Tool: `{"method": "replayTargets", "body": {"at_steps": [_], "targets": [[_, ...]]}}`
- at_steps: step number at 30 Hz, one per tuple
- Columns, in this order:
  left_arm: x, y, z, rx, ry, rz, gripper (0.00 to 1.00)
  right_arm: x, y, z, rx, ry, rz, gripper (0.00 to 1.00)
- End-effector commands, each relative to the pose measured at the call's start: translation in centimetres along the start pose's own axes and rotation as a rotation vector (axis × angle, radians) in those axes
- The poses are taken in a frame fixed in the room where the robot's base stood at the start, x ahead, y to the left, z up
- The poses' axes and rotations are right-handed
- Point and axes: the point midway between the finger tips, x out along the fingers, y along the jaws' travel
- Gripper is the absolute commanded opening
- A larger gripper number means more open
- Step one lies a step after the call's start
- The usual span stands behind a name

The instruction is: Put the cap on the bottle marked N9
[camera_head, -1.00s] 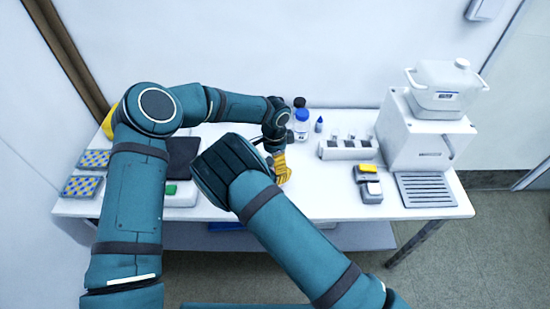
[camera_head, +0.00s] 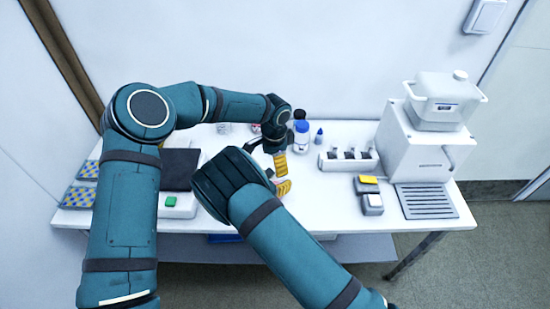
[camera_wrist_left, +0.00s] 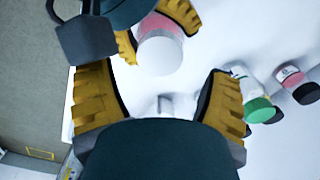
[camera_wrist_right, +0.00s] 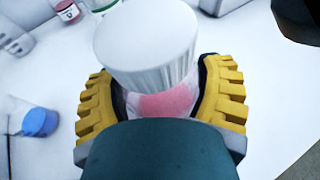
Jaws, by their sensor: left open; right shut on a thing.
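My right gripper (camera_wrist_right: 160,100) is shut around a bottle (camera_wrist_right: 165,103) with a pink band. A white ribbed cap (camera_wrist_right: 148,45) sits on top of this bottle; I cannot tell how tightly. The capped top also shows in the left wrist view (camera_wrist_left: 160,55), between the right gripper's yellow fingers. No N9 mark is readable. In the head view, the left gripper (camera_head: 280,163) is just beyond the right gripper (camera_head: 283,187); the held bottle is hidden there.
A green-capped vial (camera_wrist_left: 258,109) shows in the left wrist view.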

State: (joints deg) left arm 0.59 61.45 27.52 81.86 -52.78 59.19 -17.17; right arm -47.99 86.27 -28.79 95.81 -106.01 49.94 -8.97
Motion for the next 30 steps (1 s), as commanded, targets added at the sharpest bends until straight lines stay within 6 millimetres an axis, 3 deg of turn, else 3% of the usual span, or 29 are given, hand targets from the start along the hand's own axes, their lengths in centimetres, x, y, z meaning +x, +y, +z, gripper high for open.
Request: {"method": "replayTargets", "body": {"at_steps": [15,21,30], "targets": [[-2.9,0.0,0.0,-0.683,0.000,-0.001,0.80,0.0,-0.1,-0.1,-0.003,0.000,-0.002,0.00],[-3.2,0.0,0.0,-0.785,-0.001,-0.001,0.80,0.0,-0.1,-0.1,-0.003,0.000,-0.001,0.00],[-3.3,0.0,0.0,-0.791,-0.001,-0.001,0.80,0.0,-0.1,-0.1,-0.003,0.000,-0.001,0.00]]}}
